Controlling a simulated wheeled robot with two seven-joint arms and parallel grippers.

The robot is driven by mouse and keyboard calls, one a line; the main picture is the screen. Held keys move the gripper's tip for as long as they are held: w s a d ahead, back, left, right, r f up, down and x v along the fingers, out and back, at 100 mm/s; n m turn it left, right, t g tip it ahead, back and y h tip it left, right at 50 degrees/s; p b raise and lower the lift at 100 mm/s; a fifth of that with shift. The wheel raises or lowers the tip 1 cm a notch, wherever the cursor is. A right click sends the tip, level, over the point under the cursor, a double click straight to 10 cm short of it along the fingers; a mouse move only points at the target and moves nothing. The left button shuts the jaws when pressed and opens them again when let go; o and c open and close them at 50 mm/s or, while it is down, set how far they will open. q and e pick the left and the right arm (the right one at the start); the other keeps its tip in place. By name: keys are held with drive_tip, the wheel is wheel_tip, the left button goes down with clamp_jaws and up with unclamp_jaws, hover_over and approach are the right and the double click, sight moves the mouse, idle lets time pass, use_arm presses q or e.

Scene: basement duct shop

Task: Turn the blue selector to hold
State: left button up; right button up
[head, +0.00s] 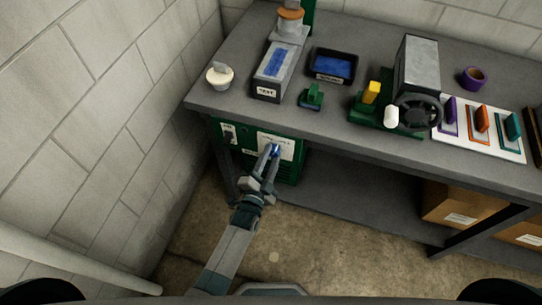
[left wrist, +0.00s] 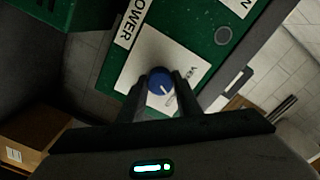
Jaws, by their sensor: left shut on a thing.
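The blue selector (left wrist: 160,82) is a round knob with a pale pointer line, on a white label plate (left wrist: 135,66) of a green panel. In the head view the selector (head: 276,150) shows at the front of the green cabinet (head: 290,172) under the bench. My left gripper (head: 270,155) is shut on the selector, with one finger on each side of it; it also fills the lower part of the left wrist view (left wrist: 163,92). Lettering beside the knob is partly hidden and too small to read surely. My right gripper is not in view.
The grey bench top (head: 345,120) overhangs the cabinet. On it stand a grey box (head: 276,70), a black tray (head: 333,67) and a green machine with a handwheel (head: 418,112). A block wall (head: 120,110) is close on the left. Cardboard boxes (head: 455,204) sit below right.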

use_arm(q)
drive_tip(key=shift+m, duration=1.1)
drive_tip(key=o, duration=1.1)
drive_tip(key=shift+c, duration=0.2)
drive_tip(key=shift+s, duration=0.1)
drive_tip(key=b+v, duration=0.3)
drive_tip(key=v, duration=1.4)
drive_tip(key=shift+s+b, duration=0.15)
drive_tip(key=shift+b, duration=0.15)
